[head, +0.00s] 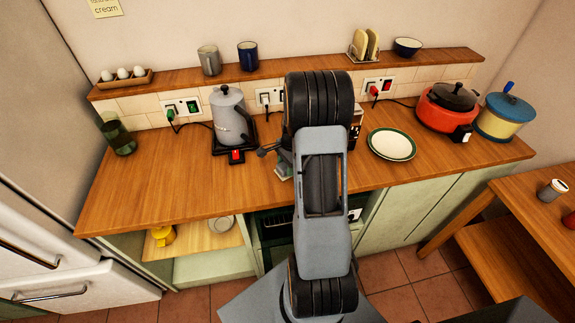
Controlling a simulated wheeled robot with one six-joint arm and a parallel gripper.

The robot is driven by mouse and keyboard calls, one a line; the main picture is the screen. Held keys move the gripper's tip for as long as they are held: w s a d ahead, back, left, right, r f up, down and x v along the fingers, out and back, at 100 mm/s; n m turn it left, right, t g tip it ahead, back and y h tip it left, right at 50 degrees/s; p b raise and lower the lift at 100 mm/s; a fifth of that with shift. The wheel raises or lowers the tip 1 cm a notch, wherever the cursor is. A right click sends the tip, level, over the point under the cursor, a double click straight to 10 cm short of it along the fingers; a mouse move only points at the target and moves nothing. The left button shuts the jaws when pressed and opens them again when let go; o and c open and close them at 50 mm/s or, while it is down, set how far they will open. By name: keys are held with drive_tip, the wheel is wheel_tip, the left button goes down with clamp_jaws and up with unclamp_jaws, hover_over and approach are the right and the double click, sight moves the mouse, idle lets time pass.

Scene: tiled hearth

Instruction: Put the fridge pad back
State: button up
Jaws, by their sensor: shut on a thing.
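My gripper (276,155) is mostly hidden behind my own arm, above the middle of the worktop. It is shut on a small pale green thing (284,172), of which only an edge shows left of the arm. I cannot tell whether this is the fridge pad. The white fridge (70,285) stands at the far left, its doors and handles partly in view. No pad shows on the visible part of it. A paper note (104,8) with writing is on the wall at the top left.
The wooden worktop (170,190) holds a grey kettle (230,115), a green glass (118,138), a plate (391,145), a red cooker (446,110) and a blue-lidded pot (505,117). A shelf (290,68) runs behind. A wooden table (535,195) stands right. The worktop's left part is clear.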

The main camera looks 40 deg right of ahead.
drive_tip(key=o, duration=0.9)
drive_tip(key=shift+f, duration=0.1)
wheel_tip(320, 180, up, 11)
drive_tip(key=d+b, duration=0.1)
drive_tip(key=d, duration=0.1)
drive_tip(key=s+a+r+n+t+h, duration=0.1)
drive_tip(key=s+a+r+n, duration=0.1)
drive_tip(key=a+r+n, duration=0.3)
drive_tip(key=s+a+r+n+t+h, duration=0.1)
drive_tip(key=s+a+r+n, duration=0.15)
drive_tip(key=a, duration=0.55)
drive_tip(key=shift+s+a+r+n+t, duration=0.1)
drive_tip(key=shift+s+a+n+t, duration=0.25)
drive_tip(key=shift+s+a+n, duration=1.3)
drive_tip(key=shift+s+a+r+n+t, duration=0.1)
drive_tip(key=shift+s+a+n+t, duration=0.3)
drive_tip(key=shift+s+a+n, duration=1)
drive_tip(key=shift+s+a+n+t, duration=0.35)
drive_tip(key=shift+s+a+n, duration=0.5)
drive_tip(key=shift+a+n, duration=1.25)
drive_tip(key=shift+d+n, duration=0.4)
drive_tip(key=shift+d, duration=0.1)
